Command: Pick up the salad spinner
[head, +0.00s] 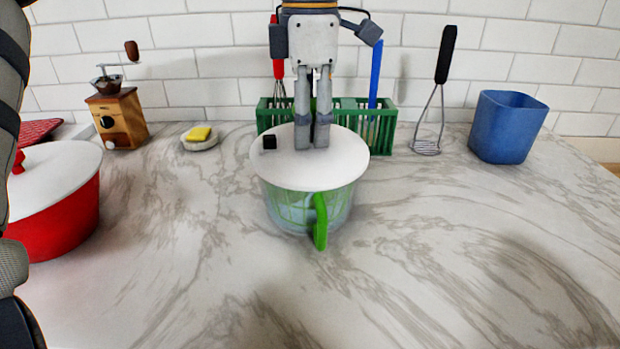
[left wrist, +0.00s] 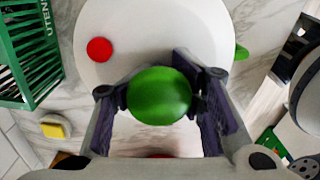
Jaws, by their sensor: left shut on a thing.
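The salad spinner (head: 310,172) has a white lid, a clear bowl with a green basket inside, and a green handle on its near side. It looks upright on the marble counter in the middle of the head view. My left gripper (head: 312,138) comes down from above onto the lid, and its fingers hide the knob there. In the left wrist view, the round green knob (left wrist: 159,96) sits between the two finger pads of my left gripper (left wrist: 160,82), which is shut on it. The white lid (left wrist: 140,40) also shows a red button there. My right gripper is not in view.
A green utensil rack (head: 385,118) stands close behind the spinner. A masher (head: 428,146) and a blue bin (head: 507,127) are at right. A red pot (head: 65,218), a wooden grinder (head: 119,120) and a sponge dish (head: 199,143) are at left. The front counter is clear.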

